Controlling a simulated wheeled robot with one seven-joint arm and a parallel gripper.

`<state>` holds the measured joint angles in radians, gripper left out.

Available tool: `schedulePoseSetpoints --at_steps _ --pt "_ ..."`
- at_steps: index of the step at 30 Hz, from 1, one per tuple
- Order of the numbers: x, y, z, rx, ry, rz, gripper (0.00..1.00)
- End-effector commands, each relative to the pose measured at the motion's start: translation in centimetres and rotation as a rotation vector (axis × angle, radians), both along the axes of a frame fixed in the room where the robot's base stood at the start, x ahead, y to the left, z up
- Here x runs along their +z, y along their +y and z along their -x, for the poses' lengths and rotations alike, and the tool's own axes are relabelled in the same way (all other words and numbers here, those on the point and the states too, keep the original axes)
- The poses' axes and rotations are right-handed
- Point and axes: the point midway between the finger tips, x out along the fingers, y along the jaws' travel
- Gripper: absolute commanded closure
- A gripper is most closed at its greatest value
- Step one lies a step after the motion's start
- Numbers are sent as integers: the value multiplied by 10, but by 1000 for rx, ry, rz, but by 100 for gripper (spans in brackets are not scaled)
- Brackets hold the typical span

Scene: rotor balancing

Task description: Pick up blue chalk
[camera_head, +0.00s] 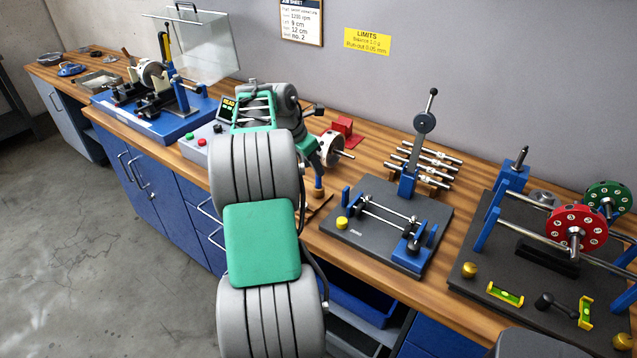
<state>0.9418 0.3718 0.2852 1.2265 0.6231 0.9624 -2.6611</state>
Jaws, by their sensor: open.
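A small upright blue piece (318,182) shows just below my gripper, above a brown, wood-coloured base near the bench's front edge. It looks like the blue chalk, but it is too small to be sure. My gripper (317,168) is at the end of my grey and green arm, which reaches over the bench. It is open and points down at the blue piece. The fingertips are small and partly hidden by my arm, so I cannot tell whether they touch the blue piece or stand around it.
A white-faced rotor (331,149) and a red block (342,125) stand close behind my gripper. A dark balancing stand (350,233) is to the right, with a red rotor (576,229) farther right. A control box (196,149) is to the left.

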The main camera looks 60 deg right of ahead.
Motion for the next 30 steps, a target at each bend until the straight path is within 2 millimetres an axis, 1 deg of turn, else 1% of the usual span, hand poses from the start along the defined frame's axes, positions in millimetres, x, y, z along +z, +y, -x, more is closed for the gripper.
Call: schedulePoseSetpoints --at_steps 1,5,9,12,19,30 --pt "-8 -2 2 -1 1 -3 58" --pt "-20 -8 4 0 0 -1 58" --pt "-42 -19 9 -1 1 -3 58" --pt "-55 -24 10 -1 -2 0 58" --pt "-58 -25 10 1 -3 0 59" --pt "-57 -25 10 1 -3 0 89"
